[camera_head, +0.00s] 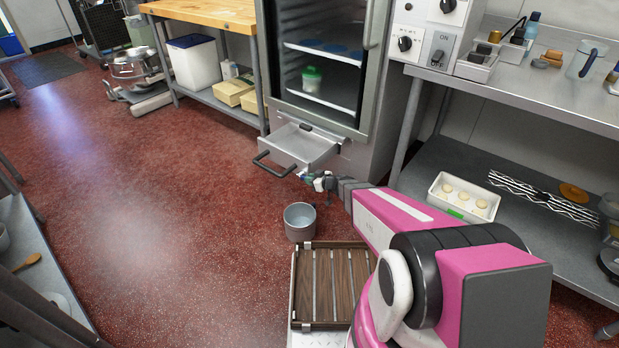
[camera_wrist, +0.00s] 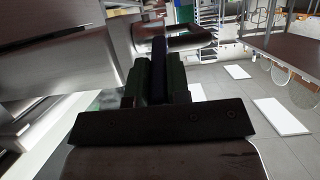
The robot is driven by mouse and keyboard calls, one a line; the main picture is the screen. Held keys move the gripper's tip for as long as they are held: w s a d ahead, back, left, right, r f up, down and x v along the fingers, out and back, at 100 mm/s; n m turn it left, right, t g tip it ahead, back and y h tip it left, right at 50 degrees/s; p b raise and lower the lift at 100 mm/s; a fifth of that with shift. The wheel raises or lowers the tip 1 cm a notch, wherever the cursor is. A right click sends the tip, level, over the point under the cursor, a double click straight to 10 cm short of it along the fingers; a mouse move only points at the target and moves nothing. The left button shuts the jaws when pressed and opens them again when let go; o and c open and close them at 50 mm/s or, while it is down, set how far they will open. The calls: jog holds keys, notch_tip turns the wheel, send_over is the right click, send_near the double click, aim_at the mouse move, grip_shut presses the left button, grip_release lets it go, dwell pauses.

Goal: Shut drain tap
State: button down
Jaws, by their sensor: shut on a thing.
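The drain tap (camera_head: 304,177) is a small fitting at the front right corner of the pulled-out metal drip tray (camera_head: 318,150), under the glass-door cabinet. My gripper (camera_head: 318,180) is at the tap, and its fingers hide most of it. In the wrist view my gripper (camera_wrist: 158,85) is shut on a narrow dark blue piece (camera_wrist: 158,55), which looks like the tap's lever. The lever's exact angle is hard to tell. A grey metal bucket (camera_head: 300,222) stands on the floor below and in front of the tap.
The tray's black handle (camera_head: 273,165) sticks out to the left of my gripper. A slatted wooden rack (camera_head: 332,285) is in the foreground. A steel table (camera_head: 540,92) with a lower shelf stands right.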

jog(key=shift+s+d+f+t+y, duration=0.1)
jog(key=shift+f+t+y, duration=0.55)
jog(key=shift+f+y, duration=0.15)
jog(key=shift+s+d+f+t+y, duration=0.1)
jog(key=shift+f+t+y, duration=0.6)
jog(key=shift+y, duration=0.2)
jog(key=c, duration=1.4)
grip_release()
jog(key=shift+o, duration=0.2)
jog(key=shift+r, duration=0.1)
jog(key=s+a+r, duration=0.8)
jog(key=r, duration=0.2)
jog(key=shift+s+r, duration=0.2)
jog(key=shift+r, duration=0.2)
